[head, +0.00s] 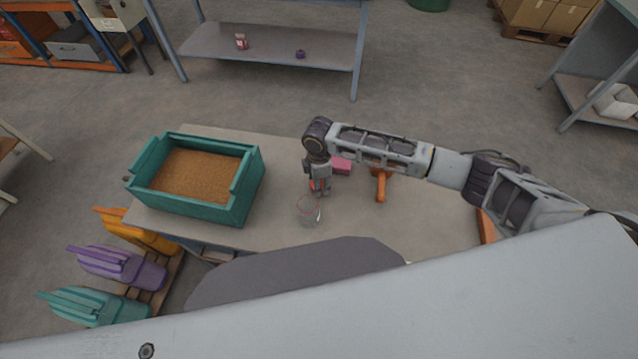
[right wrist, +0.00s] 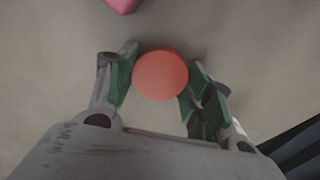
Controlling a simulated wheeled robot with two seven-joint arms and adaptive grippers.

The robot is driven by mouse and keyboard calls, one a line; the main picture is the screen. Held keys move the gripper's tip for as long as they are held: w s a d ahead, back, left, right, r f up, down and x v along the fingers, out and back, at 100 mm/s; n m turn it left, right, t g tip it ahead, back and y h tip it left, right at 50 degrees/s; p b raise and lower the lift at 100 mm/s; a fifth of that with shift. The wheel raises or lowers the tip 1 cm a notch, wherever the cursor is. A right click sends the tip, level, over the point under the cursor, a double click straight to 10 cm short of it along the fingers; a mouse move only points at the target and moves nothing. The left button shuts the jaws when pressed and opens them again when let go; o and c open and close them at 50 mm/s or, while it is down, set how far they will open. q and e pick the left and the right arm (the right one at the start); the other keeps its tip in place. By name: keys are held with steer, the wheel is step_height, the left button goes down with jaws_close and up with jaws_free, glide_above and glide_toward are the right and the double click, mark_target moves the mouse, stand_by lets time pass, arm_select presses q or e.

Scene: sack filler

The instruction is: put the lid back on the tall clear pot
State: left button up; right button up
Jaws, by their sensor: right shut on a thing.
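My right gripper (head: 319,191) points down over the table, just behind the clear pot. In the right wrist view its green-padded fingers (right wrist: 158,88) are shut on an orange-red round lid (right wrist: 160,75), which sits between them. A bit of the lid (head: 312,185) also shows red beside the fingers in the head view. The tall clear pot (head: 308,212) stands on the table near its front edge, see-through and hard to make out. It does not show clearly in the right wrist view. My left gripper is not in view.
A teal crate (head: 247,192) of brown grains stands on the table's left part. A pink block (head: 342,167) lies behind my right gripper, and an orange object (head: 380,187) is to its right. The right part of the table (head: 435,212) is mostly bare.

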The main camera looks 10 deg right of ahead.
steer(key=shift+r, duration=0.15)
step_height(320, 180, up, 10)
stand_by(0.7)
stand_by(0.3)
